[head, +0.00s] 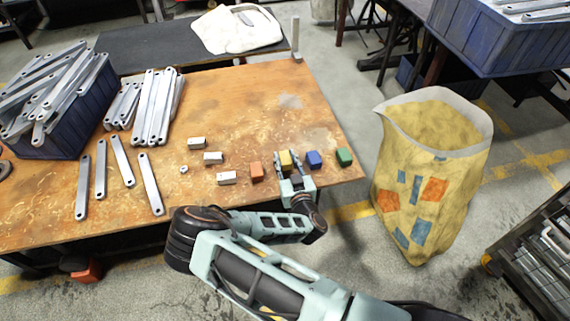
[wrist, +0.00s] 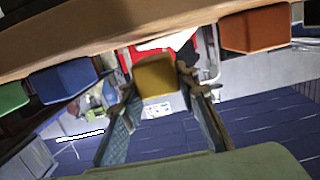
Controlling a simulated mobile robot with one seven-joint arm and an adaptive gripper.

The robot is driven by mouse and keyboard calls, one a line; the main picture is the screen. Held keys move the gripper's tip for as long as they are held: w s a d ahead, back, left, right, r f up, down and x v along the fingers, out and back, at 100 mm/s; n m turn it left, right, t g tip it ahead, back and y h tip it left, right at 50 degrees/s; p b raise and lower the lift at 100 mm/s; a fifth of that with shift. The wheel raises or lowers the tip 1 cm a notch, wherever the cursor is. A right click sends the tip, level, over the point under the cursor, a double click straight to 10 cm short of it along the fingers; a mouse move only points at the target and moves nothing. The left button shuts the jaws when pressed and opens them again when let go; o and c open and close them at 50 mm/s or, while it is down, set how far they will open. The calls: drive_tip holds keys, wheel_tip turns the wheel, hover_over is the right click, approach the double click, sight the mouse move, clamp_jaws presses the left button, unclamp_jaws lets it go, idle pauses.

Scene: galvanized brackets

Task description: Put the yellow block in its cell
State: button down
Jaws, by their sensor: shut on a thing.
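The yellow block (head: 286,158) is between the fingers of my gripper (head: 289,163) near the front right edge of the wooden table. In the wrist view, the yellow block (wrist: 155,77) sits between the two fingertips of my gripper (wrist: 154,91), which is shut on it. It is in line with an orange block (head: 256,170) on its left and a blue block (head: 314,159) and a green block (head: 344,156) on its right. I cannot make out a cell in either view, and whether the block touches the table is unclear.
Several pale blocks (head: 213,158) and a small nut (head: 184,169) lie left of the orange block on the table (head: 240,105). Metal brackets (head: 151,184) lie farther left, beside a blue crate (head: 62,140). A yellow sack (head: 430,190) stands right of the table.

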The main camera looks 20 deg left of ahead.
drive_tip(key=shift+s+f, duration=0.1)
drive_tip(key=shift+f, duration=0.8)
drive_tip(key=shift+f, duration=0.1)
drive_tip(key=c, duration=1.5)
unclamp_jaws()
drive_tip(key=shift+f, duration=0.1)
drive_tip(key=shift+f+b, duration=0.1)
drive_tip(key=shift+b, duration=0.35)
